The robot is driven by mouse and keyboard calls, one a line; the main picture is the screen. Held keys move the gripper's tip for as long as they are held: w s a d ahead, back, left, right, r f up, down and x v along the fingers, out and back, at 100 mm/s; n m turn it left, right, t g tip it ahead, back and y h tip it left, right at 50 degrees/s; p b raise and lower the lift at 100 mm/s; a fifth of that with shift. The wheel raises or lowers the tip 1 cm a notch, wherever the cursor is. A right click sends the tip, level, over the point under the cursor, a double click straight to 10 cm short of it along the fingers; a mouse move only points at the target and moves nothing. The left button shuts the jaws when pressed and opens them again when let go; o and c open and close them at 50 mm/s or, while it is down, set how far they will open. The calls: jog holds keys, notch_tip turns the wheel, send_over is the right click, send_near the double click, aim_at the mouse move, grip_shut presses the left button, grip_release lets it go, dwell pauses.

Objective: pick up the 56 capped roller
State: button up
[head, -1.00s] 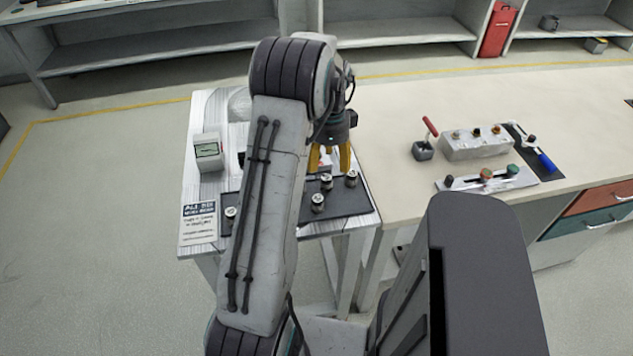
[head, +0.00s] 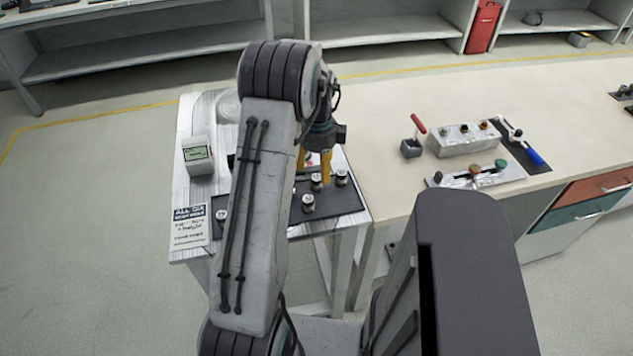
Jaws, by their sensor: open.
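Several small silver capped rollers stand on a dark mat (head: 350,203) on the white side table. One roller (head: 316,182) is right by my fingertips, partly behind a finger. Another roller (head: 342,178) stands to its right, one (head: 308,203) in front, and one (head: 221,214) at the mat's left end. Their numbers are too small to read, so I cannot tell which is 56. My gripper (head: 313,172) has yellow fingers, spread apart and pointing down over the mat. I see no roller held. My arm hides the mat's middle.
A grey meter (head: 197,155) and a printed sign (head: 190,227) lie on the table's left side. The beige counter (head: 400,120) adjoins on the right, with a red-handled joystick box (head: 412,146), a knob box (head: 463,138) and a blue-handled tool (head: 533,153).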

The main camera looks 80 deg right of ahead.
aim_at(317, 177)
jog(key=shift+w+a+f+p, duration=0.15)
jog(key=shift+f+p, duration=0.1)
jog(key=shift+f, duration=1.1)
jog(key=shift+s+a+f+p, duration=0.1)
jog(key=shift+f+p, duration=0.15)
jog(key=shift+f, duration=1.05)
jog(key=shift+c, duration=0.4)
grip_shut()
